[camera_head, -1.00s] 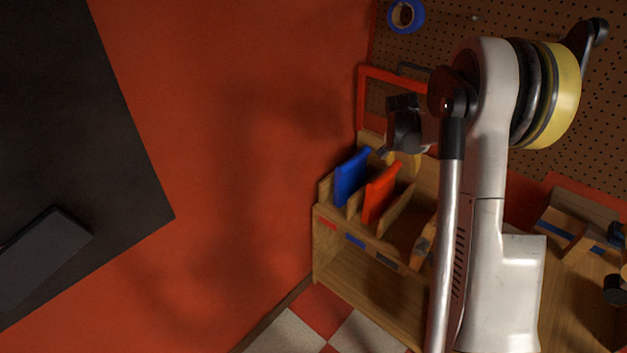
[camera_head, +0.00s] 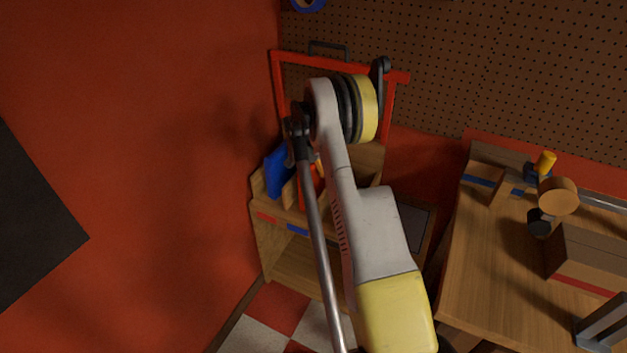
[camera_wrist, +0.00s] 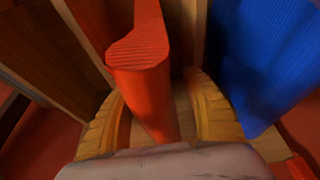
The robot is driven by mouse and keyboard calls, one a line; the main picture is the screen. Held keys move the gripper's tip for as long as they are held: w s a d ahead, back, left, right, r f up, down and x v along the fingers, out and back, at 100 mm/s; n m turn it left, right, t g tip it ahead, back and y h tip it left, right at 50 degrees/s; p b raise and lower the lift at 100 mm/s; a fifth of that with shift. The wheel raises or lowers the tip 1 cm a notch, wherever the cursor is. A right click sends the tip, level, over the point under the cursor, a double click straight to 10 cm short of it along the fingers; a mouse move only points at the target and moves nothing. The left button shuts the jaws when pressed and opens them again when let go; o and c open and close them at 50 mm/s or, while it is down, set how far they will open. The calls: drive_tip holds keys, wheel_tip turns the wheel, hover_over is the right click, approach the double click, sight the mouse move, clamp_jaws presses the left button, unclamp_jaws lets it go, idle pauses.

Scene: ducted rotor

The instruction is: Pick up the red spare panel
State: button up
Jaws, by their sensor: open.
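The red spare panel (camera_wrist: 140,65) stands on edge in a wooden slot, its ridged end facing the wrist camera. It also shows in the head view (camera_head: 308,192), partly hidden behind my arm. My gripper (camera_wrist: 160,110) is open, with one yellow finger on each side of the red panel's end. A gap shows between the right finger and the panel; the left finger is closer to it, and I cannot tell if they touch. In the head view my gripper is mostly hidden by my arm.
A blue panel (camera_wrist: 262,60) stands in the neighbouring slot, close to my right finger. Wooden dividers flank the red panel. The wooden rack (camera_head: 262,235) stands against the red wall, below a pegboard (camera_head: 480,70). A wooden bench (camera_head: 480,270) with boxes is at the right.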

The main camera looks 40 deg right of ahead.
sight(319, 183)
drive_tip(key=shift+x, duration=1.2)
clamp_jaws()
drive_tip(key=shift+r, duration=0.1)
